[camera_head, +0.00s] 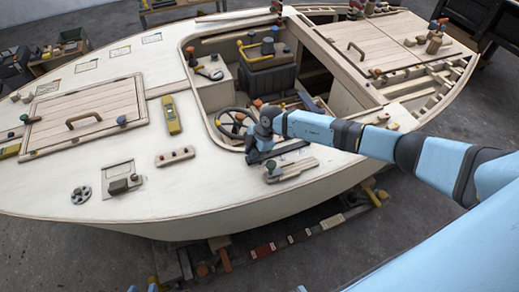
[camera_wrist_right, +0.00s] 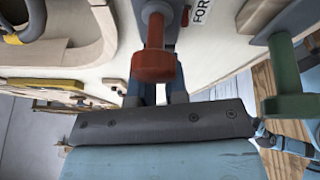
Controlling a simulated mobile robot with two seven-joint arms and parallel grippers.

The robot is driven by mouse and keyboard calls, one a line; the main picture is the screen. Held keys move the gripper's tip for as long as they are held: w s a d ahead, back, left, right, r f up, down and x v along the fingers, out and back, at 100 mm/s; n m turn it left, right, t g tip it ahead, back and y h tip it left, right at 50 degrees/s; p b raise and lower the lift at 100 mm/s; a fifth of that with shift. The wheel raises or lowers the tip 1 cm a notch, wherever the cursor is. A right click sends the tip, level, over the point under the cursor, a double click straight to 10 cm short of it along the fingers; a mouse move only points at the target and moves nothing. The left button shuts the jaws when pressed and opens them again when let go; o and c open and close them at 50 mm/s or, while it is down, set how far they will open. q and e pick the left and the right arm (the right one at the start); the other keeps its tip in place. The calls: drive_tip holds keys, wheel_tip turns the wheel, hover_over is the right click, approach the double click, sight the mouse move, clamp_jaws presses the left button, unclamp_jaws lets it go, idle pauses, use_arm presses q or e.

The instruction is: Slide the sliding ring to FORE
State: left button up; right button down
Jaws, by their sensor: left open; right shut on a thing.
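The gripper's blue fingers are shut, partly hidden behind this knob, which seems to be the handle of the sliding ring. The ring itself is not clearly seen. A white label (camera_wrist_right: 201,11), cut off at the top and reading "FOR", lies just right of the stem. In the head view my right gripper (camera_head: 262,132) is beside the steering wheel. My left gripper (camera_head: 142,288) shows only open fingertips at the bottom edge.
A green knob (camera_wrist_right: 290,82) stands close on the right in the wrist view. The steering wheel (camera_head: 229,123) and cockpit are close to my right gripper in the head view. A hatch (camera_head: 84,115) and yellow level (camera_head: 171,115) lie on the left deck. Deck between them is largely clear.

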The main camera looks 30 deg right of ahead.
drive_tip(key=shift+d, duration=0.1)
drive_tip(key=c, duration=1.1)
unclamp_jaws()
drive_tip(key=shift+r, duration=0.1)
drive_tip(key=b+v, duration=0.1)
drive_tip(key=v, duration=1.2)
drive_tip(key=shift+r, duration=0.35)
